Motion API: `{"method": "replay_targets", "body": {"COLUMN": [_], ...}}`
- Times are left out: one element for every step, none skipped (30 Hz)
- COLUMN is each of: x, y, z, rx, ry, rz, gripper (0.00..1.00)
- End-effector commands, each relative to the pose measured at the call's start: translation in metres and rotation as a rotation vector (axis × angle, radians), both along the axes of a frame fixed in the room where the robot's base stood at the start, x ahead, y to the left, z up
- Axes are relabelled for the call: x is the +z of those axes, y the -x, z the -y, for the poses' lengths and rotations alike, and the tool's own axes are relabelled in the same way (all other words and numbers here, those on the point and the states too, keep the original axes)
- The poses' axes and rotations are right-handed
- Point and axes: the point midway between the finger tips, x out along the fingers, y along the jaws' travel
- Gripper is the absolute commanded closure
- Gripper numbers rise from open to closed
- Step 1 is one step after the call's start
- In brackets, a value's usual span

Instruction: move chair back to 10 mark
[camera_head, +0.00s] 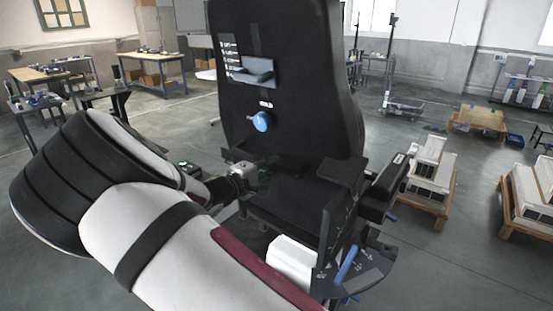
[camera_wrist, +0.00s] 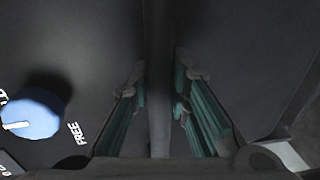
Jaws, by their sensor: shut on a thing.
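The chair (camera_head: 315,100) has a tall black backrest with a blue knob (camera_head: 261,122) on it. White lettering (camera_head: 229,57) and a grey bracket (camera_head: 255,72) are above the knob; the lettering is too small to read. My gripper (camera_head: 258,170) is at the lower backrest, just below the knob. In the wrist view, the teal-padded fingers of my gripper (camera_wrist: 160,95) lie on both sides of a dark upright bar (camera_wrist: 159,40), shut on it. The knob (camera_wrist: 32,112) shows at left there beside the word FREE. No 10 mark can be made out.
A dark plate with a blue lever (camera_head: 347,262) is at the chair's lower right. White stacked blocks on a wooden stand (camera_head: 428,175) are to the right. Workbenches (camera_head: 150,70) stand at back left. Open grey floor lies behind the chair to the right.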

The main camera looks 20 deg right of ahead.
Motion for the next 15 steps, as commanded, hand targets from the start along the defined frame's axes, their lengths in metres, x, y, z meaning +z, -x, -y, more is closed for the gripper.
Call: {"method": "replay_targets", "body": {"x": [-0.009,-0.013,-0.017,-0.019,-0.02,-0.021,-0.021,-0.021,-0.021,-0.02,-0.02,-0.02,-0.02,-0.02,-0.02], "y": [0.009,0.012,0.016,0.017,0.018,0.019,0.019,0.018,0.018,0.018,0.017,0.017,0.017,0.017,0.017], "z": [-0.013,-0.017,-0.021,-0.023,-0.025,-0.025,-0.025,-0.025,-0.024,-0.024,-0.024,-0.024,-0.024,-0.024,-0.024], "rx": [0.009,0.009,0.008,0.007,0.006,0.005,0.004,0.003,0.003,0.003,0.003,0.003,0.003,0.002,0.003], "ry": [-0.005,-0.005,-0.006,-0.006,-0.006,-0.005,-0.005,-0.004,-0.004,-0.003,-0.003,-0.003,-0.003,-0.003,-0.003], "rz": [-0.012,-0.013,-0.012,-0.012,-0.011,-0.01,-0.009,-0.009,-0.008,-0.007,-0.007,-0.007,-0.007,-0.007,-0.007], "gripper": [1.0,1.0,1.0,1.0,1.0,1.0,1.0,1.0,1.0,1.0,1.0,1.0,1.0,0.78,0.69]}}
